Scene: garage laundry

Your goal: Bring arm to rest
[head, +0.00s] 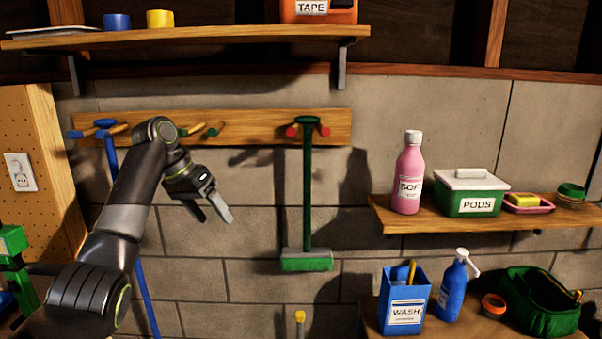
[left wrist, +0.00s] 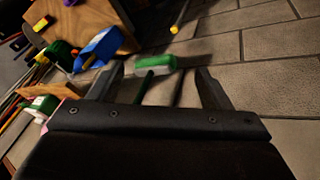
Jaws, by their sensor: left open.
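My left arm (head: 125,215) comes in from the lower left, rises to a bent elbow and reaches forward. Its left gripper (head: 217,214) is open and empty in front of the block wall. It is left of a green broom (head: 307,190), apart from it in the picture. In the left wrist view the two fingers (left wrist: 160,80) stand wide apart, and the broom's green head (left wrist: 155,62) shows beyond the gap, with nothing held. My right gripper is not in view.
A wooden peg rail (head: 240,127) holds the broom and a blue-handled tool (head: 146,290), partly behind my arm. A shelf (head: 390,216) at right carries a pink bottle (head: 408,175) and a pods box (head: 470,194). Below stand a blue wash box (head: 404,305) and green basket (head: 535,305). A high shelf (head: 230,33) spans above.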

